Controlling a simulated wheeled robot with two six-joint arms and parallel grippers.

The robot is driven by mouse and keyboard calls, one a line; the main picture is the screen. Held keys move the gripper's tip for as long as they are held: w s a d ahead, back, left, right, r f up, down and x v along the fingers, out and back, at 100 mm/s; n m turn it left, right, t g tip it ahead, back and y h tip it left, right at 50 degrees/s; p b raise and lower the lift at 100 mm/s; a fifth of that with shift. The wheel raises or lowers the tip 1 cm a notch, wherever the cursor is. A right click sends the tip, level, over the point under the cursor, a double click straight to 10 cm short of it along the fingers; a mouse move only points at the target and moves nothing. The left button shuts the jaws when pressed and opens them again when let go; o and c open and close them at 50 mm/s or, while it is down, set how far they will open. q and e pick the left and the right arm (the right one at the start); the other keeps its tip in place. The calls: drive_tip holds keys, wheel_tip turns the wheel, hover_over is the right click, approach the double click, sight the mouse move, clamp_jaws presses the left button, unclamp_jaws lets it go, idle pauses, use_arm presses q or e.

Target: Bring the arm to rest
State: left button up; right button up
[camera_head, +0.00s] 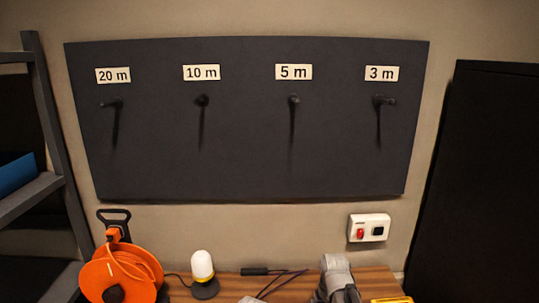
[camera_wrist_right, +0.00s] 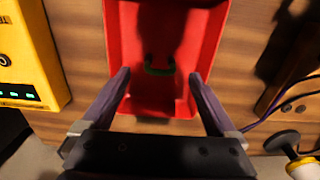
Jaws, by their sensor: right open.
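My right gripper (camera_wrist_right: 160,74) shows in the right wrist view. Its two fingers are spread apart with nothing held between them. A red open tray (camera_wrist_right: 118,40) lies beyond and between the fingers on a wooden surface. A small dark green item (camera_wrist_right: 159,70) lies in the tray, partly in shadow. How far the fingertips are above the tray is hard to tell. In the head view, a grey shape at the bottom edge may be part of my right arm; no fingers show there. My left gripper is in neither view.
A dark board (camera_head: 250,130) with labelled pegs hangs on the wall. A yellow device (camera_wrist_right: 28,55) lies left of the tray; cables run at right.

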wheel_tip(320, 180, down, 6)
drive_tip(key=b, duration=0.5)
drive_tip(key=shift+f, duration=0.1)
wheel_tip(320, 180, up, 9)
drive_tip(key=p, duration=0.8)
drive_tip(key=shift+p, duration=0.4)
